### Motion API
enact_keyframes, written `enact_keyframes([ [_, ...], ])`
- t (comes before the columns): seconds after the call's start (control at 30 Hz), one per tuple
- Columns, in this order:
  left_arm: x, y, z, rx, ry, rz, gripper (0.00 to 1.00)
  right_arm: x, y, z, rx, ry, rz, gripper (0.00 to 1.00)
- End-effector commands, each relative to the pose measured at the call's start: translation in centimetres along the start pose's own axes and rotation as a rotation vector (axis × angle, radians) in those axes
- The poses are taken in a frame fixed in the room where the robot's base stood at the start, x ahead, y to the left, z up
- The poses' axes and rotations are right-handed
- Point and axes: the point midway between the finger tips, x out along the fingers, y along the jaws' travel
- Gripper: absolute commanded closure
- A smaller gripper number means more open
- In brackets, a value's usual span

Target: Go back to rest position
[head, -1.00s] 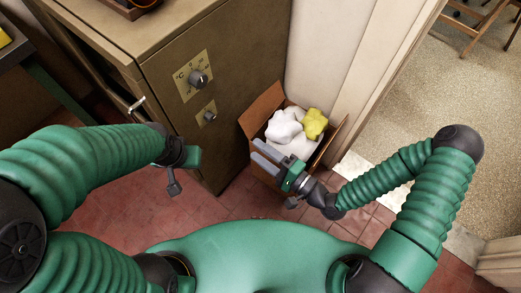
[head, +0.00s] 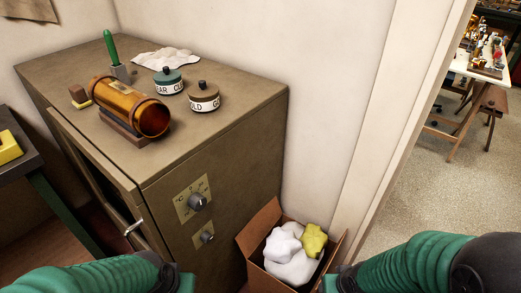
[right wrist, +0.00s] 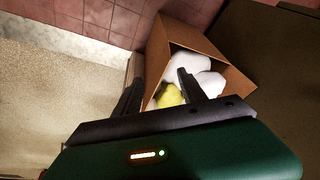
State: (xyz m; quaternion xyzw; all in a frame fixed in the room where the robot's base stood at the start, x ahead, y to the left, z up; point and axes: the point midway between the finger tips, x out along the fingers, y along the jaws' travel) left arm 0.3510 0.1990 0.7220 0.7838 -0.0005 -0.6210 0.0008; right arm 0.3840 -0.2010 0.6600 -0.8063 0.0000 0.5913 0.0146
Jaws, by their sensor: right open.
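My right gripper (right wrist: 160,90) shows in the right wrist view with its two dark fingers apart and nothing between them. Beyond its fingers is an open cardboard box (right wrist: 228,52) holding white crumpled cloths (right wrist: 190,65) and a yellow one (right wrist: 170,97). In the head view the same box (head: 254,240) stands on the floor at the cabinet's right side, with the white cloths (head: 290,262) and the yellow cloth (head: 314,240) in it. My two green arms enter at the bottom left and bottom right of the head view. Both grippers are outside the head view.
A brown metal cabinet (head: 235,140) with knobs stands at the left. On top are an amber cylinder (head: 135,105), two lidded jars, a green-handled tool (head: 112,52) and a white cloth. A doorway at the right opens onto a speckled floor (head: 415,175) with a workbench beyond.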

Motion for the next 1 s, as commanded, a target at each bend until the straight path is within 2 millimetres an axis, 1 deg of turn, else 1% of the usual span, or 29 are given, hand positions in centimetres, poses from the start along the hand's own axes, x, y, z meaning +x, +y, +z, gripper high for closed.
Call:
enact_keyframes([
  [0.03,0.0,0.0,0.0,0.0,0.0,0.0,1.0,-1.7,0.2,-0.2,-0.011,-0.003,0.023,0.51],
  [0.13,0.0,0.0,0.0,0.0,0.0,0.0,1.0,-4.7,0.1,0.3,-0.019,-0.037,0.038,0.51],
  [0.2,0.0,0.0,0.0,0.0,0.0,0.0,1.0,-6.8,-0.6,0.8,-0.026,-0.058,0.024,0.51],
  [0.23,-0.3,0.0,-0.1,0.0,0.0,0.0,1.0,-7.9,-0.9,1.0,-0.028,-0.067,0.013,0.51],
  [0.27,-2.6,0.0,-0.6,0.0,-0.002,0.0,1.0,-9.8,-0.8,0.4,-0.026,-0.073,0.017,0.51],
  [0.3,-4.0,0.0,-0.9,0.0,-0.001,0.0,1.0,-11.0,-0.8,0.0,-0.025,-0.076,0.018,0.51],
  [0.37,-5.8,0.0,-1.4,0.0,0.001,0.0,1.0,-12.7,-0.8,-0.5,-0.025,-0.076,0.019,0.51],
  [0.47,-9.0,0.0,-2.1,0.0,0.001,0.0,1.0,-15.8,-0.9,-1.5,-0.024,-0.076,0.019,0.51],
  [0.57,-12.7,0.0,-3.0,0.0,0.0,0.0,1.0,-19.4,-1.0,-2.7,-0.024,-0.075,0.02,0.51],
  [0.6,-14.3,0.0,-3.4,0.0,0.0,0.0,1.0,-21.0,-1.0,-3.2,-0.024,-0.075,0.02,0.51],
  [0.7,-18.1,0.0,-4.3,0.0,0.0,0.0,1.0,-24.7,-1.1,-4.3,-0.024,-0.075,0.02,0.51],
  [0.8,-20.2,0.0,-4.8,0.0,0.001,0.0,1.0,-26.8,-1.2,-5.0,-0.023,-0.075,0.02,0.51],
  [0.83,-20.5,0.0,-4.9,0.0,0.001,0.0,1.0,-27.1,-1.2,-5.1,-0.023,-0.075,0.02,0.51],
  [0.9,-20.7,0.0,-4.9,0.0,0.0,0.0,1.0,-27.2,-1.2,-5.2,-0.023,-0.075,0.02,0.51],
  [1.0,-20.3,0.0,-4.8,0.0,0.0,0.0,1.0,-26.9,-1.2,-5.1,-0.023,-0.075,0.02,0.51],
])
